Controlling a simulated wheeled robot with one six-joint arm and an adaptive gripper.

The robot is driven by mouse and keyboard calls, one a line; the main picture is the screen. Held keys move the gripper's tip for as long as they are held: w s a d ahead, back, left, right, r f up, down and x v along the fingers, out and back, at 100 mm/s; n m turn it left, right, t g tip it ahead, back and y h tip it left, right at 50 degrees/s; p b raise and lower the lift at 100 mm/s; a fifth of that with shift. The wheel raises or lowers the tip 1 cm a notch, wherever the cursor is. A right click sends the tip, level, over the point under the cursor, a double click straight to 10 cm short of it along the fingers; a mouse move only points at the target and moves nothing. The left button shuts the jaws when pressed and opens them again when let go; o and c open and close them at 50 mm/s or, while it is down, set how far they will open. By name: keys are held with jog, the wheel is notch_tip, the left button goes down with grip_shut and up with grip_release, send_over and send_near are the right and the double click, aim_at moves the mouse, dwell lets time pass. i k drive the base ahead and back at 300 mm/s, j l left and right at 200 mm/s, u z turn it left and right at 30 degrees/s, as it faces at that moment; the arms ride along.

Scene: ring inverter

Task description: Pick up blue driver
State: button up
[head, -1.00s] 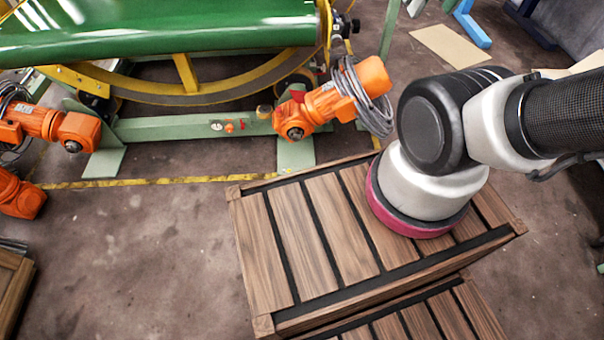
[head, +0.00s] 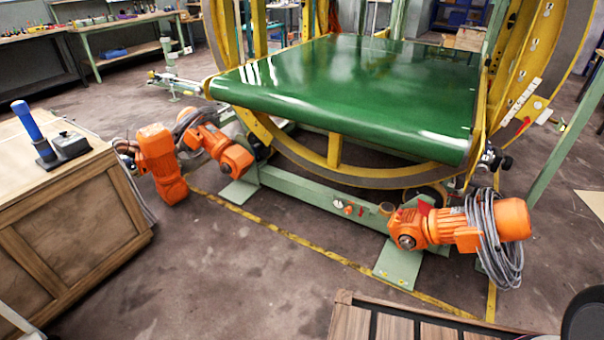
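A blue cylindrical handle (head: 27,120), which looks like the blue driver, stands upright and slightly tilted at the far left of the head view. Its lower end meets a black base or box (head: 62,149) on top of a wooden crate (head: 70,205). I cannot tell whether the handle is fixed to the base or only stands in it. My gripper is not in view. Only a dark piece of what looks like my arm shows at the lower right corner.
A green conveyor belt (head: 350,90) inside yellow rings fills the back middle. Orange motors (head: 160,165) stick out low near the crate, and another (head: 465,225) at the right. A slatted wooden crate (head: 400,326) is at the bottom right. The floor between the crates is clear.

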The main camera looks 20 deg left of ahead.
aim_at(21, 108)
jog(key=u, duration=2.2)
jog(key=i+l+z, duration=0.1)
jog(key=i+z, duration=0.15)
jog(key=i, duration=2.65)
